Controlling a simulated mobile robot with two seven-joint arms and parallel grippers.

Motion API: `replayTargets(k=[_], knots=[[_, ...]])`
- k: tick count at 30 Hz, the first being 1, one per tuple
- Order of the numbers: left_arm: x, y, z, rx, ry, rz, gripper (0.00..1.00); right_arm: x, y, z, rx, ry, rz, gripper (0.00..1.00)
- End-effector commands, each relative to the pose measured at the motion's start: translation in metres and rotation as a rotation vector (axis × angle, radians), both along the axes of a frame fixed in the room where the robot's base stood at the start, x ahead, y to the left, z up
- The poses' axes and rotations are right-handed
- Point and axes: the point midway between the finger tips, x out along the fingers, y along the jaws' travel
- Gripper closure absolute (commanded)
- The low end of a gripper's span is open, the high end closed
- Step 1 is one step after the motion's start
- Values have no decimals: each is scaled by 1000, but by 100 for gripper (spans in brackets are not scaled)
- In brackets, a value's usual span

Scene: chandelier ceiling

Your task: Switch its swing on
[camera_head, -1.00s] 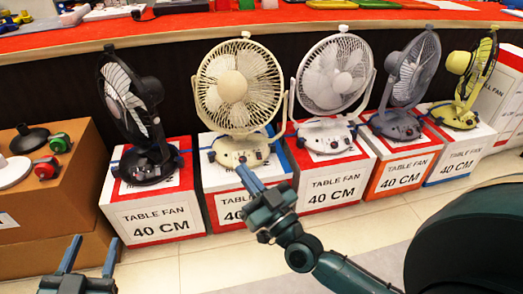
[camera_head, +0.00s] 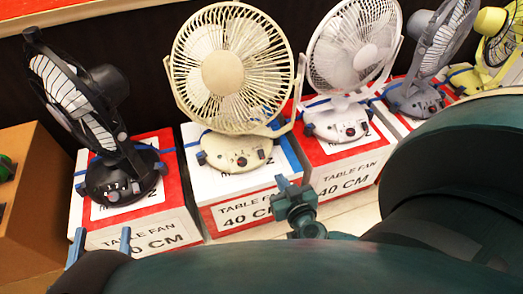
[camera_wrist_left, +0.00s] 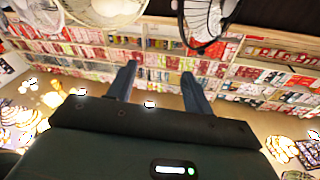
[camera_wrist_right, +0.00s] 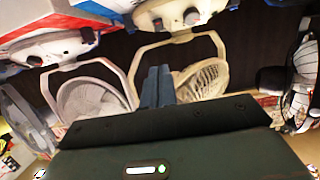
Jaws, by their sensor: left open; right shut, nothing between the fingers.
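My right gripper (camera_head: 281,183) is shut and empty, in front of that box and below and right of the base. In the right wrist view, turned upside down, the shut fingers (camera_wrist_right: 158,70) show against the cream fan's cage, with its base (camera_wrist_right: 178,15) above them. My left gripper (camera_head: 100,243) is open and empty before the black fan's box; its fingers also show in the left wrist view (camera_wrist_left: 160,72).
A black fan (camera_head: 80,95) stands left of the cream one. A white fan (camera_head: 350,50), a grey fan (camera_head: 440,40) and a yellow fan (camera_head: 495,45) stand to the right on similar boxes (camera_head: 350,178). A brown carton (camera_head: 30,210) is at far left. My own dark body parts cover the lower picture.

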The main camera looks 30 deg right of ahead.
Motion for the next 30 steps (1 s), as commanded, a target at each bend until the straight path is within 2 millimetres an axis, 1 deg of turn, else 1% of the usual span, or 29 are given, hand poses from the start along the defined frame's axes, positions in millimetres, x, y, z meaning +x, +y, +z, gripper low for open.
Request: replayTargets(k=[9,11,14,17,27,28,30], knots=[[0,0,1,-2,-1,-1,49,0,0,0,0,1,1,100],[0,0,0,-3,-2,-1,49,2,0,-1,0,0,1,100],[0,-1,-2,-11,-3,-3,49,10,-2,-5,1,-1,1,100],[1,-1,-3,-29,-5,-7,49,25,-6,-9,1,-3,0,100],[2,-7,-14,-122,4,-37,49,95,-22,-30,1,-4,0,100],[3,-7,-13,-133,1,-41,49,99,-23,-34,0,-3,1,100],[3,-11,-6,-165,-16,-67,49,102,-24,-46,1,1,1,100]])
